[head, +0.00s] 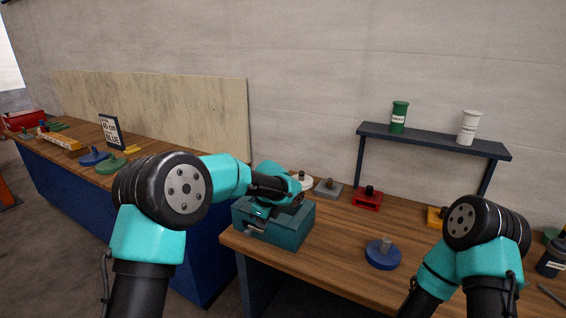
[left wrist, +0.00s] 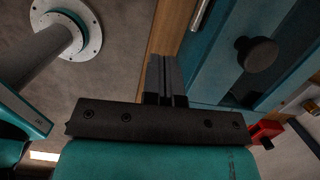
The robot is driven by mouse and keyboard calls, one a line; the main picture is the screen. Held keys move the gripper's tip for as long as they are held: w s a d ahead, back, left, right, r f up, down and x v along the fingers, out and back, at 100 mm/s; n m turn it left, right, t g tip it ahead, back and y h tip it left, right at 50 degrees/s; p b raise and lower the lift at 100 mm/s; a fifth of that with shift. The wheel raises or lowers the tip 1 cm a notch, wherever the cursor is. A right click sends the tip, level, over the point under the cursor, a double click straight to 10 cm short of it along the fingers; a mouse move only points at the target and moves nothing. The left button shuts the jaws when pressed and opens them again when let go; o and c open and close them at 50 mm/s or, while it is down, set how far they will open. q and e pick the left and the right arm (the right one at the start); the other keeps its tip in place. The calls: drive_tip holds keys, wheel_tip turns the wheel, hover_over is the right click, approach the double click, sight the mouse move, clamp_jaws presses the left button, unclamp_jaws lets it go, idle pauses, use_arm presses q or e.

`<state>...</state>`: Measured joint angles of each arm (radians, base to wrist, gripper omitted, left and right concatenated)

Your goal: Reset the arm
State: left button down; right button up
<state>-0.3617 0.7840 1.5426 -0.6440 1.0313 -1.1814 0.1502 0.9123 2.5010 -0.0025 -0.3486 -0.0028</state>
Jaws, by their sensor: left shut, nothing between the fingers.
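My left arm reaches in from the left of the head view and bends toward the bench. Its gripper (head: 262,211) is over the front left part of a teal box (head: 290,233) and partly hidden by the wrist. In the left wrist view the two dark fingers (left wrist: 165,78) are together with nothing between them. A teal surface with a black knob (left wrist: 257,54) and a metal bar (left wrist: 201,14) lies just beyond them; I cannot tell whether they touch it. My right arm stands at the lower right, and its gripper is out of the picture.
The wooden bench (head: 334,254) carries a blue base with a peg (head: 382,258), a red block (head: 367,202) and a grey block (head: 328,189). A dark shelf (head: 435,140) behind holds a green canister (head: 399,117) and a white canister (head: 468,127). A longer bench (head: 55,180) stands left.

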use_arm(q)
drive_tip(key=s+a+f+n+g+h, duration=0.1)
drive_tip(key=s+a+f+n+h, duration=0.2)
drive_tip(key=s+f+n, duration=0.65)
drive_tip(key=s+a+f+n+g+h, duration=0.1)
drive_tip(key=s+a+f+n+h, duration=0.15)
drive_tip(key=s+f, duration=0.75)
drive_tip(key=s+a+f+n+t, duration=0.1)
drive_tip(key=s+a+f+n, duration=0.2)
drive_tip(key=s+f+n, duration=0.2)
drive_tip(key=s+a+f+n, duration=0.3)
drive_tip(key=s+f+n, duration=0.3)
drive_tip(key=s, duration=0.4)
drive_tip(key=shift+a+f+n+t, duration=0.2)
drive_tip(key=shift+a+n+t, duration=0.15)
drive_tip(key=shift+n+t, duration=0.05)
drive_tip(key=shift+w+h, duration=0.1)
drive_tip(key=shift+h, duration=0.15)
